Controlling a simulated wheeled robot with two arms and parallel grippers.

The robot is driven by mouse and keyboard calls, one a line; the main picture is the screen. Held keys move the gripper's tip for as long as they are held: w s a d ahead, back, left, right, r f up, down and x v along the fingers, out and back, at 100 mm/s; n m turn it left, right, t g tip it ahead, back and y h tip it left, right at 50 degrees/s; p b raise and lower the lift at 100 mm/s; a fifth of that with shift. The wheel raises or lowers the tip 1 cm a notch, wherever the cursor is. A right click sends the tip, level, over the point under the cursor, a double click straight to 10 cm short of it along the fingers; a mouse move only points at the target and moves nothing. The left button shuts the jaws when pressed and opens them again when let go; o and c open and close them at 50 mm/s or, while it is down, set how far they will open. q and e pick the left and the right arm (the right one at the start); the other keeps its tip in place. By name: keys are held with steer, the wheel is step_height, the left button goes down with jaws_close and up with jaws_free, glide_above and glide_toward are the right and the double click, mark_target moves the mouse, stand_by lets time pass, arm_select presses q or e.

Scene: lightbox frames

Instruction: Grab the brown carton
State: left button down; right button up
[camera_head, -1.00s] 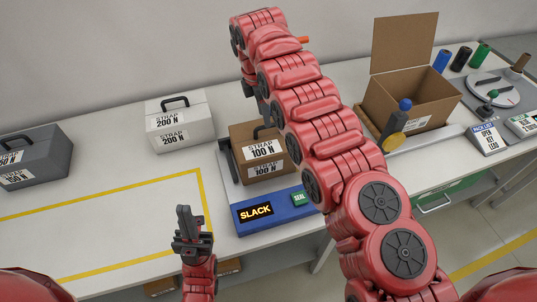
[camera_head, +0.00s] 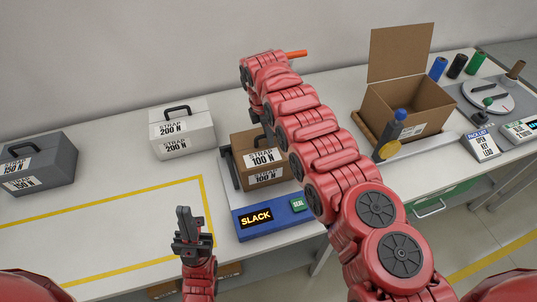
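The brown carton (camera_head: 243,143), labelled STRAP 100 N, sits upright on a blue device (camera_head: 238,230) with a SLACK display and a green SEAL button. A dark handle shows on its top, partly hidden by my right arm. My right gripper (camera_head: 257,112) is just above the carton's top, mostly hidden behind its own arm. I cannot see its fingers or whether it touches the handle. My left gripper (camera_head: 190,226) points up in front of the table's yellow-lined area, apart from the carton. The gap between its fingers is unclear.
A white case (camera_head: 182,130) labelled STRAP 200 N and a grey case (camera_head: 40,163) labelled STRAP 150 N stand to the left. An open cardboard box (camera_head: 405,100) stands to the right, with a blue-capped tool (camera_head: 391,140) before it. The yellow-outlined area (camera_head: 110,235) is clear.

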jaws_close()
steer(key=shift+r, duration=0.1)
stand_by(1.0)
